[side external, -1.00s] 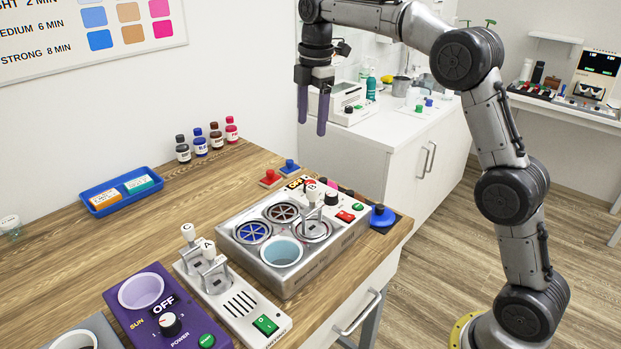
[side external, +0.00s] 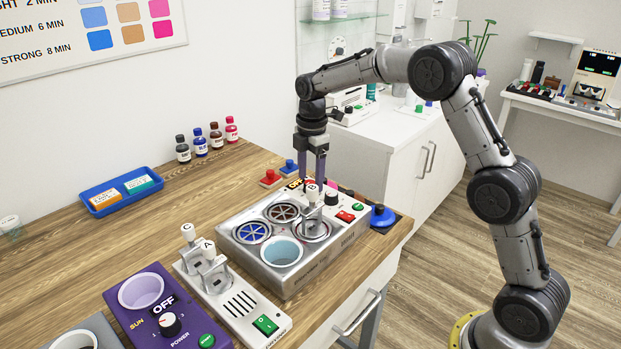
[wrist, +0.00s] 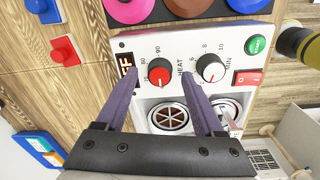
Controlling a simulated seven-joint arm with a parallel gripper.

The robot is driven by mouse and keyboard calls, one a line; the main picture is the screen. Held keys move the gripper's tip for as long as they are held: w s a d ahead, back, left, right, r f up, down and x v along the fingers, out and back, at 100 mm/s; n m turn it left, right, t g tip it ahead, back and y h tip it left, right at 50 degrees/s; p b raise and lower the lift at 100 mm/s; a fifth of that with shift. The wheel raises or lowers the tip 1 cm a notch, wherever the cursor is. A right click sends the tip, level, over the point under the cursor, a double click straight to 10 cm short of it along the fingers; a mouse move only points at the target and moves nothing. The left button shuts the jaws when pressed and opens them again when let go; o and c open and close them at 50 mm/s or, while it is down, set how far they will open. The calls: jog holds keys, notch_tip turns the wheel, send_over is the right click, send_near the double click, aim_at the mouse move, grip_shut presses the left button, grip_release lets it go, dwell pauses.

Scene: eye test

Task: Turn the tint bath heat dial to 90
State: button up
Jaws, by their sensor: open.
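The tint bath (side external: 268,266) is a grey metal box with round wells and a white control panel at its back right on the wooden table. Its red heat dial (wrist: 159,72) shows in the wrist view beside the word HEAT, with 80 and 90 printed around it. I cannot read its pointer's setting surely.
A black minutes dial (wrist: 210,68), a green start button (wrist: 257,44) and a red switch (wrist: 248,78) sit close by. The B lever (side external: 312,198) stands in front of the fingers. A blue tray (side external: 121,192) lies left; the table between is clear.

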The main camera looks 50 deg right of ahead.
jog(key=shift+f, duration=0.5)
grip_shut()
